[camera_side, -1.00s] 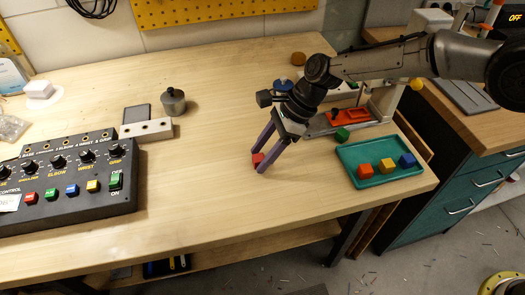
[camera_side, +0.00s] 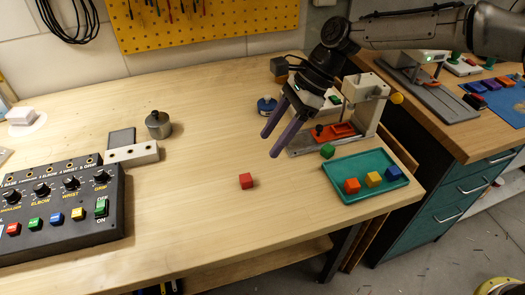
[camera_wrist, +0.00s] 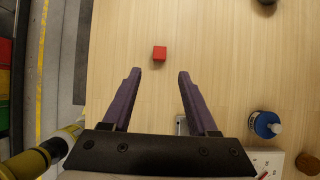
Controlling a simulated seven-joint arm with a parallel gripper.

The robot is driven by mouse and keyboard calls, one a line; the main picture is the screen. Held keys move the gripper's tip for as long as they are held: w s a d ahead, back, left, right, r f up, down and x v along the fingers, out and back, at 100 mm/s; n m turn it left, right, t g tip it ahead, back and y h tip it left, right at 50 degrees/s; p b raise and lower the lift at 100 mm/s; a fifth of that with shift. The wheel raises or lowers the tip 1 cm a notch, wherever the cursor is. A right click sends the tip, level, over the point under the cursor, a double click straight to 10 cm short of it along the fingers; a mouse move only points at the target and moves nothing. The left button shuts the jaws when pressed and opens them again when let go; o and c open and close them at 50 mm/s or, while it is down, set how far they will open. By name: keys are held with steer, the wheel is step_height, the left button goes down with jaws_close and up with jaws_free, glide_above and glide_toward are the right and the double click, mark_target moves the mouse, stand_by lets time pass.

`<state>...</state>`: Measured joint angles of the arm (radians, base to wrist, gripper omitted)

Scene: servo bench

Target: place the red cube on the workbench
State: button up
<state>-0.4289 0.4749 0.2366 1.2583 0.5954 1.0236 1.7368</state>
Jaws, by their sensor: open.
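A red cube (camera_side: 246,181) rests on the bare wood of the workbench (camera_side: 205,215), right of the control box. It also shows in the wrist view (camera_wrist: 159,53), ahead of the fingertips and roughly centred between them. My gripper (camera_side: 270,146) is open and empty, raised above the bench and up and right of the cube in the side view. Its two purple fingers are spread apart in the wrist view (camera_wrist: 159,74). Nothing touches the cube.
The green tray (camera_side: 345,165) also holds a yellow cube (camera_side: 373,180) and a blue cube (camera_side: 393,173). A green cube (camera_side: 328,151) lies beside it. A control box (camera_side: 60,215) stands left, a metal weight (camera_side: 158,125) behind. The bench around the red cube is clear.

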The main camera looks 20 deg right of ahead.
steer(key=shift+d+r, duration=0.35)
steer(key=shift+r, duration=0.2)
steer(key=s+d+r+n+t+h, duration=0.1)
steer(key=s+d+r+n+t, duration=0.1)
steer(key=s+d+r+n, duration=0.45)
steer(key=s+d+r+n+t+h, duration=0.1)
steer(key=s+d+r, duration=0.2)
steer(key=d, duration=0.7)
steer(key=s+d+n+t+h, duration=0.1)
steer(key=s+d+n+h, duration=0.1)
steer(key=s+d+n, duration=0.3)
steer(key=s+d, duration=0.4)
steer(key=s, duration=0.1)
steer(key=shift+s+d+f+t, duration=0.15)
steer(key=shift+d+t, duration=0.05)
steer(key=shift+t, duration=0.2)
steer(key=shift+o, duration=0.2)
steer(key=s+d+f+n+h, duration=0.1)
steer(key=s+d+f+n, duration=0.1)
steer(key=s, duration=0.2)
steer(key=s+d+f+n+t+h, duration=0.1)
steer(key=s+d+n, duration=0.2)
steer(key=s, duration=0.2)
steer(key=shift+d+f, duration=0.3)
steer(key=shift+f, duration=0.1)
steer(key=shift+o, duration=0.5)
steer(key=shift+s+d+f+n, duration=0.2)
steer(key=shift+s+f+n, duration=0.05)
steer(key=shift+s+n, duration=0.1)
steer(key=shift+w, duration=0.1)
